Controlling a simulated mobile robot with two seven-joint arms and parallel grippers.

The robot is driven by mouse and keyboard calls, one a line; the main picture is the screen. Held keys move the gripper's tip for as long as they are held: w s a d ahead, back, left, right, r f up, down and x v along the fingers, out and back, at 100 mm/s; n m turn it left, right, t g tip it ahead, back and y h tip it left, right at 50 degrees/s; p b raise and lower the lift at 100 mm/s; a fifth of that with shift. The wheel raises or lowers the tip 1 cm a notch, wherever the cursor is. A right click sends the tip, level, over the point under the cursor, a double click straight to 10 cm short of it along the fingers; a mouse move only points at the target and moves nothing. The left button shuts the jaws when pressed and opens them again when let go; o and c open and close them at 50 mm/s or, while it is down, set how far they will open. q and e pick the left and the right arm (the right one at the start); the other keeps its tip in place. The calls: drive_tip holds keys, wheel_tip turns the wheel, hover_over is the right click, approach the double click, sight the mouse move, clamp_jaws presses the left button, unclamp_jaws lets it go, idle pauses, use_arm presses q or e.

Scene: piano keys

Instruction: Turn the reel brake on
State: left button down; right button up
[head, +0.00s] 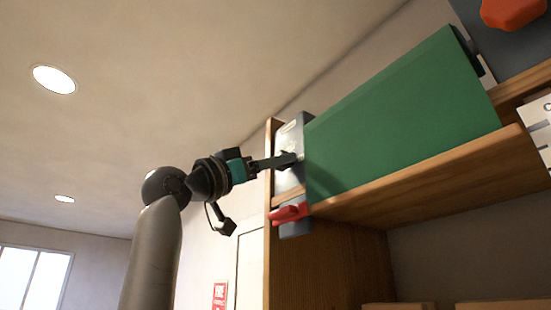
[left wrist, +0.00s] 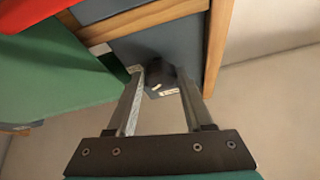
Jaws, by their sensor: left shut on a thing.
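A dark round knob (left wrist: 160,72) sits on a grey plate (left wrist: 145,40) in the left wrist view, with small pale labels beside it that are too small to read. The grey plate also shows in the head view (head: 291,183), at the left end of a wooden shelf, next to a large green panel. My left gripper (head: 293,159) reaches it from the left. In the left wrist view the fingers (left wrist: 163,76) are on either side of the knob and shut on it. The knob is mostly hidden in the head view. My right gripper is not in view.
The green panel (head: 400,120) stands close to the right of my left gripper. A red handle (head: 290,213) on a grey block sticks out below the plate. A red knob (head: 512,12) is at upper right. The wooden shelf (head: 420,176) runs under the panel. Free room lies left.

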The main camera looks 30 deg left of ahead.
use_arm(q)
drive_tip(key=shift+w+a+m+g+h, duration=0.1)
drive_tip(key=shift+m+g+h, duration=0.75)
drive_tip(key=shift+m, duration=1)
drive_tip(key=shift+s+a+m+g+h, duration=0.1)
drive_tip(key=shift+m+g+h, duration=0.75)
drive_tip(key=shift+m, duration=1.05)
drive_tip(key=shift+w+a+m+g+h, duration=0.1)
drive_tip(key=shift+m+g+h, duration=0.5)
drive_tip(key=shift+m+h, duration=0.9)
drive_tip(key=shift+m+y, duration=0.4)
drive_tip(key=shift+m, duration=0.15)
drive_tip(key=shift+c, duration=1.5)
unclamp_jaws()
drive_tip(key=b+v, duration=0.4)
drive_tip(key=v, duration=1.1)
drive_tip(key=shift+b, duration=0.3)
